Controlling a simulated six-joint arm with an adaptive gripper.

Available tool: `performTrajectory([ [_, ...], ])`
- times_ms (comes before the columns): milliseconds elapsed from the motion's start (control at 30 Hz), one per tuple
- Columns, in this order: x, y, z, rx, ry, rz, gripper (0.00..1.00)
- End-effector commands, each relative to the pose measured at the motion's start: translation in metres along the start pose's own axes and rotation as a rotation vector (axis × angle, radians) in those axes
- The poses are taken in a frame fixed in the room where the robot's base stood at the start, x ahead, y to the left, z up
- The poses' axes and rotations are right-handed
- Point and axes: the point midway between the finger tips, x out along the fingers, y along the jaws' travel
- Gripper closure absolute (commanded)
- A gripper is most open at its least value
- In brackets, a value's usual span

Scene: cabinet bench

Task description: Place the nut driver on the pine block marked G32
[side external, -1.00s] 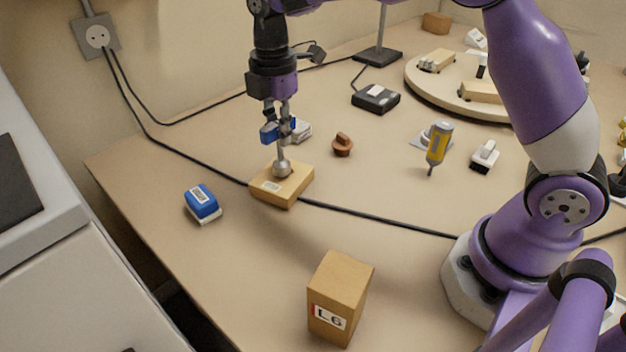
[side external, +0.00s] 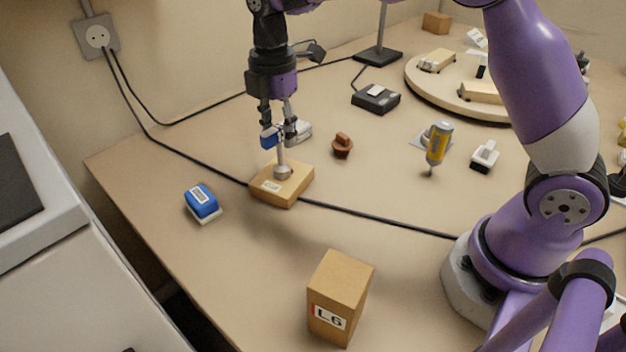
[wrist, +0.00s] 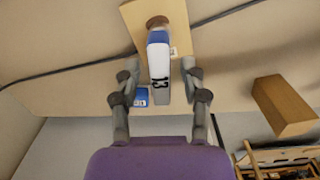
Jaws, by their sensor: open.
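The nut driver has a blue and white handle (wrist: 159,65) marked 13, a metal shaft and a round socket end (side external: 283,171). It stands roughly upright, socket down, on a flat pine block (side external: 295,188). The block's small label is too small to read in the side view; the block also shows in the wrist view (wrist: 178,15). My gripper (wrist: 160,78) is open, with one finger on each side of the handle and gaps visible between. In the side view my gripper (side external: 278,130) is above the block and partly hides the handle.
A blue stamp-like item (side external: 202,202) lies left of the block and an L6 wooden block (side external: 340,295) stands in front. A brown knob-like piece (side external: 342,145) and yellow-grey screwdriver (side external: 438,143) are to the right. A black cable (side external: 375,218) runs by the block.

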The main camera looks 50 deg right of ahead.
Motion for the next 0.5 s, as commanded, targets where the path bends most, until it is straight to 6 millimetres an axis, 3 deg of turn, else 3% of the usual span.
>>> performTrajectory([
  [300,-0.073,0.001,0.000,-0.001,-0.001,0.006,0.50],
  [500,-0.103,0.001,0.000,-0.001,0.001,0.003,0.50],
])
